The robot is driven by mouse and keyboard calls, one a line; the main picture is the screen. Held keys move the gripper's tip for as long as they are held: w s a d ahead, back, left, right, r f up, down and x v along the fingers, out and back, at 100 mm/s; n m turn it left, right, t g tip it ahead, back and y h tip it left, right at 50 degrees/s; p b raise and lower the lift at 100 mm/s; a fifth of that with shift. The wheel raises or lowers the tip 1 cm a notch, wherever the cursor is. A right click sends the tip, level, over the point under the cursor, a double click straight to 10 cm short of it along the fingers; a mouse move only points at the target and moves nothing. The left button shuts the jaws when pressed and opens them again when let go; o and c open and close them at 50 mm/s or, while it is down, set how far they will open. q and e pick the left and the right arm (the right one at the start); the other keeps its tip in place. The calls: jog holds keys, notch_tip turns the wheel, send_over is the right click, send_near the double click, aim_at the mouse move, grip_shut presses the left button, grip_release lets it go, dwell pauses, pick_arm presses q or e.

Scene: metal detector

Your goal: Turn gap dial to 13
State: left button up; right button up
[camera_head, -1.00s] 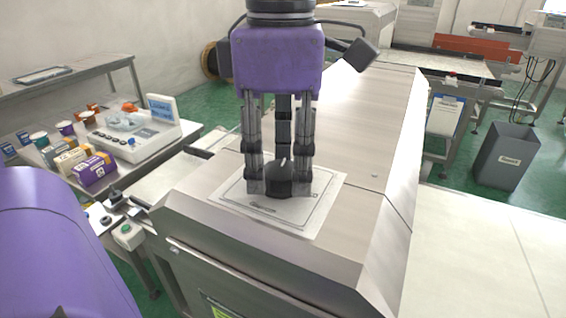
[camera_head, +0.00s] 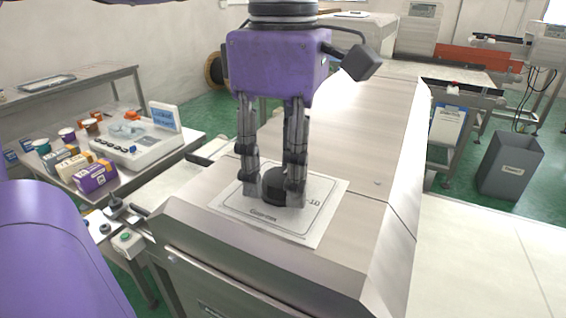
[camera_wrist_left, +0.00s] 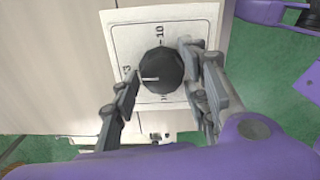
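The black gap dial (camera_head: 276,188) sits on a white printed plate (camera_head: 236,212) on top of the metal machine. In the left wrist view the dial (camera_wrist_left: 160,66) shows a white pointer line to the left, near a partly hidden label whose visible digit is 3. A "10" mark is at the plate's top; the lower mark is unclear. My left gripper (camera_head: 273,192) points down with its fingers on either side of the dial. In the wrist view the right finger is against or very near the dial; the left one appears slightly apart. My right gripper is not seen.
A side table at left holds a white instrument (camera_head: 140,145) and several small boxes and cups. A small control box with a green button (camera_head: 126,238) is beside the machine. A grey bin (camera_head: 509,165) stands on the floor at right. The machine top behind the dial is clear.

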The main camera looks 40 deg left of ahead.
aim_at(283, 174)
pick_arm(q)
jog(key=o, duration=0.4)
jog(key=shift+w+a, duration=0.1)
notch_tip(283, 174, up, 12)
jog(key=shift+r, duration=0.1)
dwell(0.8)
